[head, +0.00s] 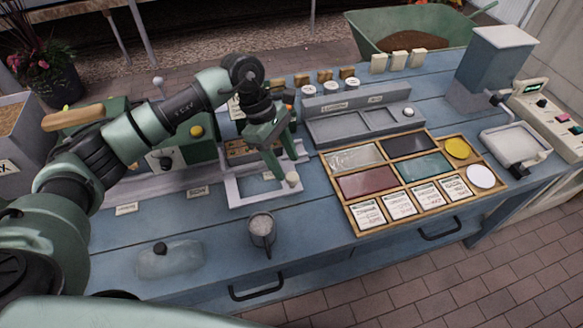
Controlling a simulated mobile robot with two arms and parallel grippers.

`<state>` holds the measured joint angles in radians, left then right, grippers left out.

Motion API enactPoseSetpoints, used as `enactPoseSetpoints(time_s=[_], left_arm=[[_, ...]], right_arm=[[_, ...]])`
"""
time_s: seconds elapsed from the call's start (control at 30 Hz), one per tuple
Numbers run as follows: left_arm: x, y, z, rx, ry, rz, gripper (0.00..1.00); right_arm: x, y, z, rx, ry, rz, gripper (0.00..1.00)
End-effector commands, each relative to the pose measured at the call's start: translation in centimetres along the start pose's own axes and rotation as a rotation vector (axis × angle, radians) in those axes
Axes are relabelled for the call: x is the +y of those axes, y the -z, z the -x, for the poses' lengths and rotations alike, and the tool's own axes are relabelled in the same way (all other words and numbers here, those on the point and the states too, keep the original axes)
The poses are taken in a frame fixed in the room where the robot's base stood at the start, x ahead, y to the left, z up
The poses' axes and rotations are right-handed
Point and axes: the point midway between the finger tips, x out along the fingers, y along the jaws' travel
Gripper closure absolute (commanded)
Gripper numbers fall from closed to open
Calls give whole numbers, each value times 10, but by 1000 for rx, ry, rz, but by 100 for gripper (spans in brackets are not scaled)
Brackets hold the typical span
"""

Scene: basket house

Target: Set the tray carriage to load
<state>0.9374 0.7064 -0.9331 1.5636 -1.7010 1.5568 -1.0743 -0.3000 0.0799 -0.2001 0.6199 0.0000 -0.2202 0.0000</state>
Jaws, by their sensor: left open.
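The tray carriage appears to be the pale open frame (234,190) on the blue bench, left of centre, with a pale round knob (292,179) at its front right. A pale rail (160,186) runs left from it, past a label reading SOW (197,191) and another label (126,208) too small to read surely. The frame stands right of both labels. My left gripper (279,163) is open, pointing down over the frame, its green fingers close to the knob. I cannot tell whether they touch it. The gripper hides part of the frame. My right gripper is out of view.
A green machine (192,148) stands behind the rail. A metal cup (262,228) and a clear lidded thing (170,259) are on the front bench. A wooden sorting tray (345,205) and grey trough (350,128) lie to the right. Bare bench remains near the cup.

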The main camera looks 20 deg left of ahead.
Motion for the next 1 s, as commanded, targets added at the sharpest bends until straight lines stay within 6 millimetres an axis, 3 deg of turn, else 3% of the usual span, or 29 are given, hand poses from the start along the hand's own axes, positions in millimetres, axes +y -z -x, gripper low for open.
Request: enactPoseSetpoints(time_s=[0.23,0.57,0.6,0.77,1.0], left_arm=[[0,-1,-31,-3,1,2,49],[0,-1,-39,-3,-1,2,49],[0,-1,-39,-3,-1,2,52],[0,-1,-38,-3,-1,2,97],[0,-1,-38,-3,-1,2,100]], right_arm=[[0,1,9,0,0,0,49],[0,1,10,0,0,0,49],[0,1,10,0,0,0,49],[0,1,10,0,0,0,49],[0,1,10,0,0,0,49]])
